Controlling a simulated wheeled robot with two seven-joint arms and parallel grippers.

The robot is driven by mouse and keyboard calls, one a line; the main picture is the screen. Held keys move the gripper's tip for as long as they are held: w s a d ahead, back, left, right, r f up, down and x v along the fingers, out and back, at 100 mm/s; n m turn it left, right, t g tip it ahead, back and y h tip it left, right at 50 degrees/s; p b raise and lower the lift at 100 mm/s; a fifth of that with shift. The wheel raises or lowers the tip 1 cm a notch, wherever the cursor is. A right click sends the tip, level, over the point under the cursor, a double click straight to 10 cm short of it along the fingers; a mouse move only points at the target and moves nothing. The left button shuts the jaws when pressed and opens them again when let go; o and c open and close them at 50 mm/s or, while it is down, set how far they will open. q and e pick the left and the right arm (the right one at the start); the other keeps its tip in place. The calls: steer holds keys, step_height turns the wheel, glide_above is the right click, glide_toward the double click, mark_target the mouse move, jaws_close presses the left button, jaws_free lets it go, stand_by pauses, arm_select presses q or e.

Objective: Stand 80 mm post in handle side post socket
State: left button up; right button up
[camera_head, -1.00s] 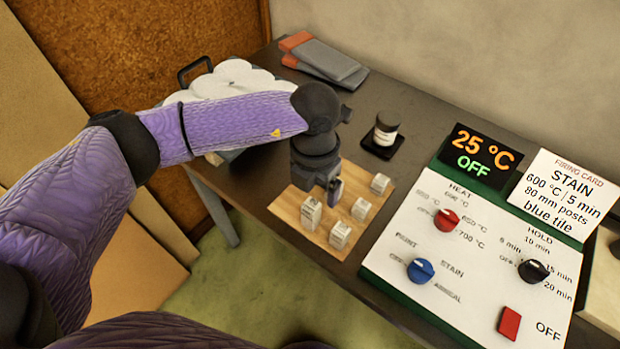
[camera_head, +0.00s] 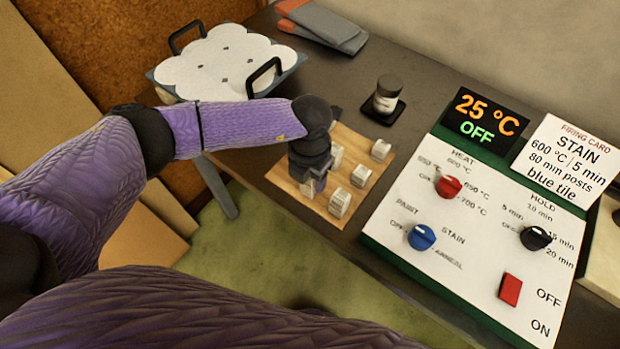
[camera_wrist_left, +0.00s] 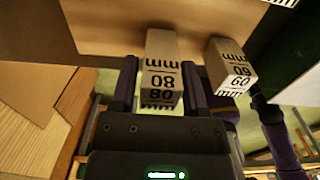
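The 80 mm post (camera_wrist_left: 162,75) stands on the wooden board, a pale block marked 80 in the left wrist view. My left gripper (camera_wrist_left: 160,92) is open, with one finger on each side of this post and narrow gaps visible. In the head view my left gripper (camera_head: 312,184) is low over the board's front left and hides most of the post. The white scalloped plate (camera_head: 215,62) lies on a tray with black handles, at the back left. It has small dark spots; I cannot tell which is the handle side socket. My right gripper is out of view.
A post marked 60 (camera_wrist_left: 232,68) stands close beside. Other pale posts (camera_head: 361,175) stand on the wooden board (camera_head: 325,207). The table between tray and jar is clear.

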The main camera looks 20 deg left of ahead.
arm_select(q)
jaws_close()
